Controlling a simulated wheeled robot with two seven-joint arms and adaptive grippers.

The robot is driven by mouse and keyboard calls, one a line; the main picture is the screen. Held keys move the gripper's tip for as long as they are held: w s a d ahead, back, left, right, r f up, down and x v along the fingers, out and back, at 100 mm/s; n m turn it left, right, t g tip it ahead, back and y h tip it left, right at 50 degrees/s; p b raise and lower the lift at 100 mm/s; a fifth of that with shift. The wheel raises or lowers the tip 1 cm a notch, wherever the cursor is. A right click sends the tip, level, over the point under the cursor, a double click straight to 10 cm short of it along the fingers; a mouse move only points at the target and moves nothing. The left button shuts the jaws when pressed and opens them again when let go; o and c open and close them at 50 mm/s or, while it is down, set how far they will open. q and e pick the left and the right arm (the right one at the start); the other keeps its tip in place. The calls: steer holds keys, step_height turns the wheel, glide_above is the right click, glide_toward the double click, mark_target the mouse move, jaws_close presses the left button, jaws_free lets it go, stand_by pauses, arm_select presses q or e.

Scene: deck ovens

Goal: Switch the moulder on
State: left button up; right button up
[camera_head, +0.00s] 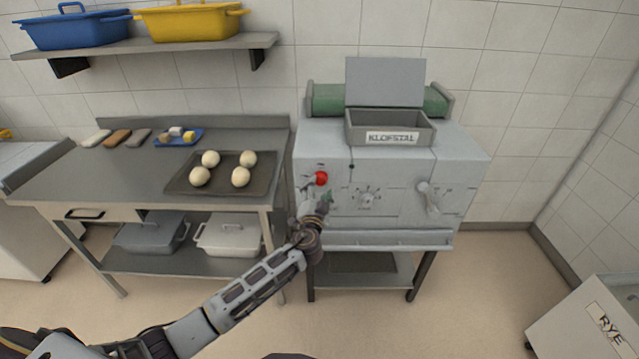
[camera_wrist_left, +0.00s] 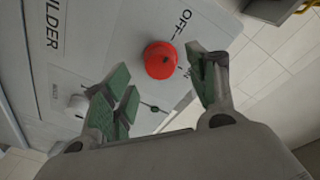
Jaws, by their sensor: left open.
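The moulder (camera_head: 390,190) is a pale grey machine with a hopper, a raised lid and green rollers on top. A red knob (camera_head: 321,178) sits at the upper left of its front panel. In the left wrist view, the red knob (camera_wrist_left: 160,61) lies beside an OFF marking, and part of the word "MOULDER" shows. My left gripper (camera_head: 318,200) is just in front of the panel, slightly below the knob. In the left wrist view, the open green-padded fingers of my left gripper (camera_wrist_left: 160,72) appear on either side of the knob, not closed on it. My right gripper is out of view.
A dial (camera_head: 367,198) and a lever (camera_head: 429,196) are further right on the panel. A steel table (camera_head: 90,178) at left holds a dark tray (camera_head: 222,187) with several dough balls. A bin marked RYE (camera_head: 590,315) stands at lower right. Floor between is clear.

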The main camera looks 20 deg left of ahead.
mark_target(320, 183)
arm_select(q)
steer(key=shift+w+a, duration=0.15)
steer(key=shift+w, duration=0.55)
steer(key=shift+w+a, duration=0.1)
steer(key=shift+w, duration=0.6)
steer(key=shift+w+a, duration=0.1)
steer(key=shift+w, duration=0.5)
steer(key=c, duration=1)
steer(key=shift+c, duration=0.2)
